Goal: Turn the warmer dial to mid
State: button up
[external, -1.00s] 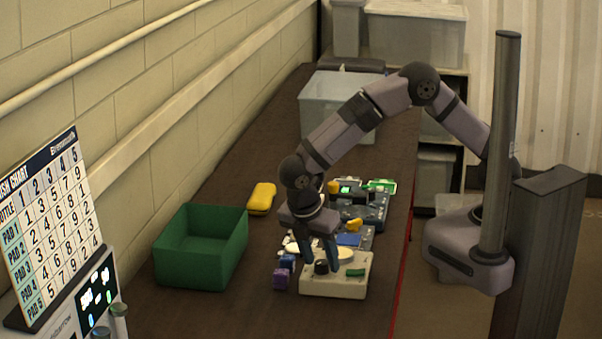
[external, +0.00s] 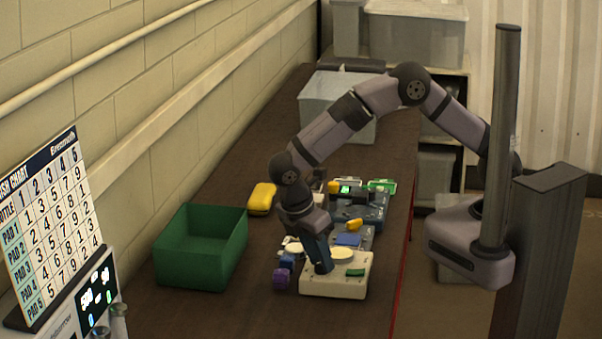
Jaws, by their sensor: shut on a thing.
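The warmer (external: 333,289) is a cream box on the bench, with a round pale pad (external: 342,254) and a green piece (external: 355,272) on its top. My gripper (external: 323,270) points down at the left part of the warmer's top. It is shut on the dark dial there, which the fingers now hide. I cannot read the dial's setting.
A green bin (external: 202,247) stands to the left, with a yellow case (external: 262,198) behind it. Small purple and blue blocks (external: 281,278) lie just left of the warmer. Blue devices (external: 364,210) and a clear tub (external: 322,100) stand farther back. The front bench is clear.

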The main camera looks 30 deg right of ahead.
jog(key=m, duration=0.1)
jog(key=m+g, duration=0.1)
jog(key=m, duration=0.1)
jog(key=m+p, duration=0.1)
jog(key=shift+w+r+m+g, duration=0.1)
jog(key=shift+w+m+g, duration=0.2)
jog(key=shift+g, duration=0.1)
jog(key=shift+m+g+y, duration=0.5)
jog(key=shift+m+g, duration=0.2)
jog(key=shift+m, duration=1.3)
jog(key=o, duration=1)
jog(key=shift+b+v, duration=1.05)
jog(key=shift+v, duration=2.55)
